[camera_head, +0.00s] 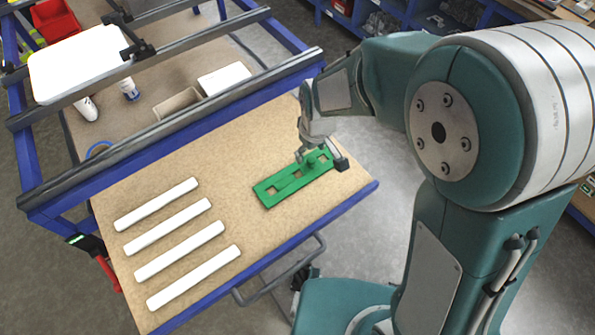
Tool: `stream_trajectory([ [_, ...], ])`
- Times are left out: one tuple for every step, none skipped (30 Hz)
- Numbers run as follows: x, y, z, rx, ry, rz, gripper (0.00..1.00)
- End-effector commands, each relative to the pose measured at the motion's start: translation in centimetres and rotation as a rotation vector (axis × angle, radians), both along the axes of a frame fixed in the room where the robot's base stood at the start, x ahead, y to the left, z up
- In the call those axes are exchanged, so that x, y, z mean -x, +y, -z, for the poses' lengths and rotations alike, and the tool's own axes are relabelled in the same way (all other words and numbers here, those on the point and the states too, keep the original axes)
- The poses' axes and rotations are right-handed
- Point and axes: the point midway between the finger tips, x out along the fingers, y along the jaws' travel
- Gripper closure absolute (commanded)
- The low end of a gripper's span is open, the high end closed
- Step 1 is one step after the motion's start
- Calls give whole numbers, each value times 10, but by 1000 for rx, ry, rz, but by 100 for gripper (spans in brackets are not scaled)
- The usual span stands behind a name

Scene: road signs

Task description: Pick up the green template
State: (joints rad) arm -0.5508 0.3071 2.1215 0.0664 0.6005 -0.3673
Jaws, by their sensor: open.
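The green template (270,192) is a flat rectangular plate with square holes and a raised knob near its right end. It lies on the brown table top, towards the right side, tilted up to the right in the picture. My gripper (321,160) is open at the template's right end, with its fingers around or just beside the knob. The gripper hides part of that end, and I cannot tell whether the fingers touch the knob.
Several white bars (171,226) lie side by side on the left of the table (235,215). A blue and grey rail frame (180,115) runs along the back, with a white panel (80,65), an open box (177,105) and bottles (130,91) beyond. The table's middle is clear.

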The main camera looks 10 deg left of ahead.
Motion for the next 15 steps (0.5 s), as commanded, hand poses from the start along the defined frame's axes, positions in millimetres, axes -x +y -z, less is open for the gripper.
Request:
stream_trajectory([
  [0, -1, 4, -1, 1, 1, 24],
  [-1, -1, 5, -1, 1, 1, 24],
  [-1, -1, 8, -1, 1, 2, 24],
  [-2, -1, 10, -1, 2, 2, 24],
  [-3, -1, 14, -1, 2, 2, 24],
  [-5, -1, 19, -1, 2, 2, 24],
  [-6, -1, 24, -1, 2, 2, 24],
  [-8, -1, 29, 0, 3, 2, 24],
  [-10, 0, 35, 0, 2, 3, 24],
  [-11, 0, 39, 0, 2, 2, 24],
  [-11, 1, 44, 1, 2, 2, 24],
  [-11, 2, 48, 1, 1, 1, 24],
  [-12, 3, 51, 1, 1, 1, 24],
  [-12, 3, 54, 1, 1, 1, 24],
  [-12, 3, 56, 0, 0, 1, 24],
])
